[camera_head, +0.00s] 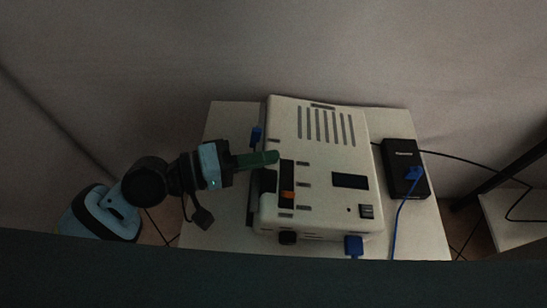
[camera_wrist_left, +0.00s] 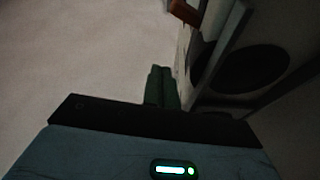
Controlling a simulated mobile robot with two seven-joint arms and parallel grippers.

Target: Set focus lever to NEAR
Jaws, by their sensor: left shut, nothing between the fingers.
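A white projector (camera_head: 342,205) lies on a small table. Its orange focus lever (camera_head: 288,196) sits in a dark slot (camera_head: 287,173) near the projector's left edge, towards the slot's lower end. An orange piece, likely the lever (camera_wrist_left: 185,12), also shows at the top of the left wrist view. My left gripper (camera_head: 277,157) has its green fingers shut and empty, over the projector's left edge near the slot's upper end, apart from the lever. The shut fingertips (camera_wrist_left: 162,70) also show in the left wrist view. The markings by the slot are too small to read. My right gripper is not seen.
A black box (camera_head: 401,153) with a blue plug and cable stands on the table (camera_head: 425,235), right of the projector. A blue connector (camera_head: 354,246) sits at the projector's front edge. A dark round opening (camera_wrist_left: 240,70) is close to the fingers in the wrist view.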

